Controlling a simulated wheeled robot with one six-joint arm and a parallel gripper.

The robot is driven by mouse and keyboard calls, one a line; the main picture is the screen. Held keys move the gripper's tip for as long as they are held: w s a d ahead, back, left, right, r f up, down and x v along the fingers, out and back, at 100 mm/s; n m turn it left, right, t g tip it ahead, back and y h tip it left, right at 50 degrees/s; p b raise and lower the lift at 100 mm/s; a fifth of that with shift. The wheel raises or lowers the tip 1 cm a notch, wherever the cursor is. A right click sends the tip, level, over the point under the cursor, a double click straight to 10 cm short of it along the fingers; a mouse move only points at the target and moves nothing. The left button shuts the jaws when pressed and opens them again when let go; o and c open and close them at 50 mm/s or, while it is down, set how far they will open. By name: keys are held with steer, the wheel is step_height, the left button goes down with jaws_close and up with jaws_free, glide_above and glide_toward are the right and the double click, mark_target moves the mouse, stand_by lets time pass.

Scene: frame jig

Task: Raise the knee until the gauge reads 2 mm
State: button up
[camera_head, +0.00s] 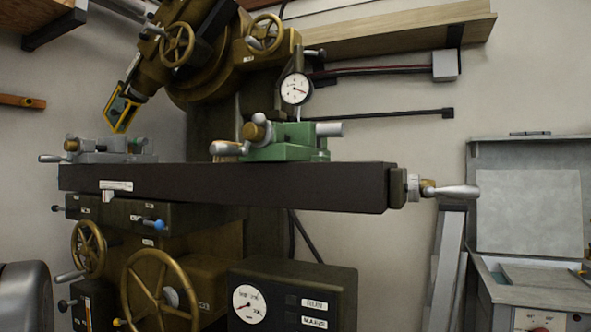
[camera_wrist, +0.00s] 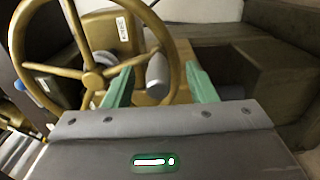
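The dial gauge (camera_head: 296,88) has a white round face and hangs above the green vise (camera_head: 285,142) on the dark machine table (camera_head: 230,187). Its needle points right and slightly down; the numbers are too small to read. A large brass handwheel (camera_head: 133,268) is at the lower left, with a smaller brass handwheel (camera_head: 88,228) further left. In the wrist view, a brass handwheel (camera_wrist: 92,80) with a grey handle (camera_wrist: 157,75) fills the upper left. My gripper (camera_wrist: 158,72) is open, its green fingers on either side of the handle; contact is unclear. The head view does not show my gripper.
A dark box with a round dial (camera_head: 293,300) stands right of the large wheel. A crank handle (camera_head: 450,191) projects from the table's right end. A grey cabinet (camera_head: 530,200) stands at right.

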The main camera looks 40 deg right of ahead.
stand_by(0.3)
steer(key=v, duration=0.7)
steer(key=shift+s+a, duration=0.15)
steer(key=shift+r, duration=0.1)
steer(key=x, duration=0.7)
steer(key=shift+d, duration=0.25)
steer(key=shift+s+d+r, duration=0.2)
steer(key=shift+s, duration=0.3)
steer(key=shift+s+d+r, duration=0.15)
steer(key=shift+s+r, duration=0.05)
steer(key=shift+s, duration=0.25)
steer(key=shift+w, duration=0.1)
